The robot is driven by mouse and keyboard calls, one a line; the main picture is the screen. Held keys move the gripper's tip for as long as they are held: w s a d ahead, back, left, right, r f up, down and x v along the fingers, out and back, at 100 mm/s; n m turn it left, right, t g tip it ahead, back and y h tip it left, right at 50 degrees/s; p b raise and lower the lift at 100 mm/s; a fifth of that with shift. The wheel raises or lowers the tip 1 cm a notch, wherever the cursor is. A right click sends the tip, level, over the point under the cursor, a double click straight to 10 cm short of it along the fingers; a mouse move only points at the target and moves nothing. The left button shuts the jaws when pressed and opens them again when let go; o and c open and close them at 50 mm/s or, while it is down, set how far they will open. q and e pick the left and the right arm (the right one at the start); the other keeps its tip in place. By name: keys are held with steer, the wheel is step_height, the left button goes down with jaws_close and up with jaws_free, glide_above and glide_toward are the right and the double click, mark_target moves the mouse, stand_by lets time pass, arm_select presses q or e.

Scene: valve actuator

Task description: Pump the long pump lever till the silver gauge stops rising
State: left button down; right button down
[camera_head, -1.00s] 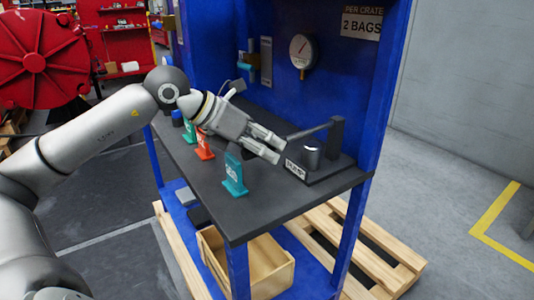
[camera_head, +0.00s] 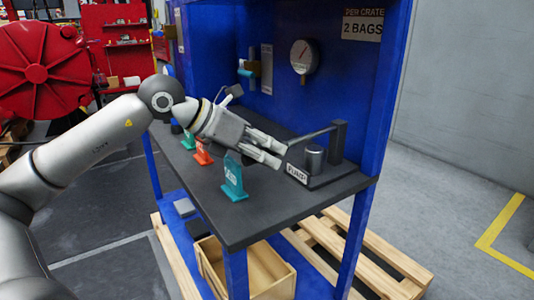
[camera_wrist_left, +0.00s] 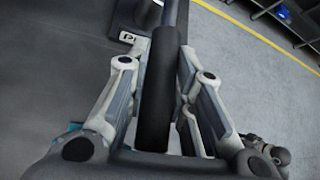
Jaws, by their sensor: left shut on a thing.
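The pump (camera_head: 314,158) stands at the right end of the dark bench top, with a small "PUMP" label at its front. Its long lever (camera_head: 312,134) runs from the upright post (camera_head: 339,142) leftward to my left gripper (camera_head: 279,153). In the left wrist view the lever's dark grip (camera_wrist_left: 157,95) lies between the two fingers of the left gripper (camera_wrist_left: 163,75), which is shut on it. The round silver gauge (camera_head: 304,57) hangs on the blue back panel, its needle pointing to the upper right. My right gripper is not in view.
A teal stand (camera_head: 234,178) and an orange stand (camera_head: 203,153) are on the bench below my left arm. A wooden crate (camera_head: 262,265) sits on the lower shelf. A pallet (camera_head: 365,260) lies under the bench. Grey floor is clear at right.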

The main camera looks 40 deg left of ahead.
arm_select(q)
steer(key=shift+f, duration=0.2)
steer(key=c, duration=1.3)
jaws_free()
steer(key=shift+o, duration=0.2)
steer(key=shift+r, duration=0.15)
steer(key=shift+w+r, duration=0.1)
steer(key=shift+r, duration=2.3)
steer(key=shift+a+r, duration=0.2)
steer(key=shift+r, duration=1.85)
steer(key=shift+d+r, duration=0.15)
steer(key=shift+r, duration=0.3)
